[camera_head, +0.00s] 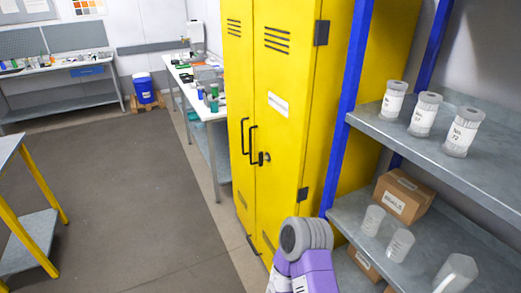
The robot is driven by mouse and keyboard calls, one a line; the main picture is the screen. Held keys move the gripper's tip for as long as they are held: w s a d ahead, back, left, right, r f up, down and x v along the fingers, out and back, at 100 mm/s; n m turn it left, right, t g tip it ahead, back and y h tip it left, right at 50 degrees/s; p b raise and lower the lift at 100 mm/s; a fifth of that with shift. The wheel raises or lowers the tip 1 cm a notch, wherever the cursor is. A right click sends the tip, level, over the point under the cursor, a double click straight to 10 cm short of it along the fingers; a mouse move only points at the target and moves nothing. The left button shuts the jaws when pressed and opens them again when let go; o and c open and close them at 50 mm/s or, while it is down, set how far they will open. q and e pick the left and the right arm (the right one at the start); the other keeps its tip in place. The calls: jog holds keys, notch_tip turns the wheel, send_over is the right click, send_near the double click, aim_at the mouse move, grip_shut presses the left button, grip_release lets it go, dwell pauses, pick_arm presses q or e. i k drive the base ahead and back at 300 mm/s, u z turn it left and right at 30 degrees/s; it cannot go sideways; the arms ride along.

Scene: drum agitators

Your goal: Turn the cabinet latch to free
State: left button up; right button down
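A tall yellow cabinet (284,130) with two doors stands in the middle of the view. Both doors look shut. Two black bar handles sit side by side near the seam, the left one (244,136) and the right one (252,142). A small dark latch (262,158) sits just right of the right handle. It is too small to tell which way it is turned. A purple and grey link of my arm shows at the bottom, in front of the cabinet's lower right. Neither gripper is in view.
A grey shelf rack (455,125) with a blue post (347,110) stands close on the right, holding several canisters and a cardboard box (402,196). A workbench (213,110) is beyond the cabinet. A yellow-legged table (42,180) is at left. The floor between is clear.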

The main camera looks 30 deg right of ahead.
aim_at(262, 158)
jog(key=z, duration=0.5)
jog(key=i, duration=0.75)
jog(key=z, duration=0.55)
jog(key=k, duration=0.3)
jog(key=u, duration=1.25)
jog(key=i, duration=1.05)
jog(key=z, duration=0.7)
jog(key=i, duration=0.4)
jog(key=z, duration=0.3)
